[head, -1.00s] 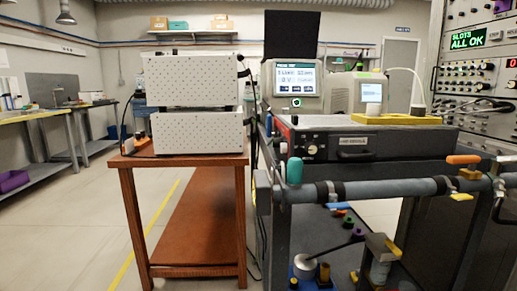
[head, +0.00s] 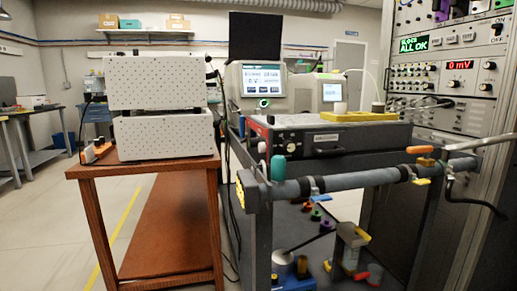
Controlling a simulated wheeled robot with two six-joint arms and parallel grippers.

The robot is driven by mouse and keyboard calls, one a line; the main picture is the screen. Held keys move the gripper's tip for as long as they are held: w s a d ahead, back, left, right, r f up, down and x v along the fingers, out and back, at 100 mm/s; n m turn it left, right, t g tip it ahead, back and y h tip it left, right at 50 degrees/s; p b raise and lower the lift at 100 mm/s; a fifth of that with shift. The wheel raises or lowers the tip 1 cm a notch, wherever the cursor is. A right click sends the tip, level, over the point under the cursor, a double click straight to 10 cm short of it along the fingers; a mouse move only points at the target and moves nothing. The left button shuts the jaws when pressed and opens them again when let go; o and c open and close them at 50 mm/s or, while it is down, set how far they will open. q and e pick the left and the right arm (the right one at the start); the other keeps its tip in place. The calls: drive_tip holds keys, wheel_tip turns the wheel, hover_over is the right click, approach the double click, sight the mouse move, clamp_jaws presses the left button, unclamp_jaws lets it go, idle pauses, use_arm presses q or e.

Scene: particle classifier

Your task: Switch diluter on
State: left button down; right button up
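No label that reads as diluter is legible, so I cannot tell which device it is. Two white perforated boxes, an upper one (head: 156,82) and a lower one (head: 165,134), are stacked on a wooden table (head: 145,167) at the left. A dark flat unit (head: 375,137) with a knob and a front handle stands on the grey cart in the middle. Behind it is an instrument (head: 255,90) with a lit screen and a green-ringed button. An instrument rack (head: 450,75) at the right has a switch marked ON and OFF (head: 498,29). Neither gripper is in view.
An orange power strip (head: 97,151) lies on the table's left edge. A grey pipe (head: 340,182) with valves crosses the cart's front. A cable (head: 475,200) hangs at the right. Open floor (head: 45,230) lies left of the table.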

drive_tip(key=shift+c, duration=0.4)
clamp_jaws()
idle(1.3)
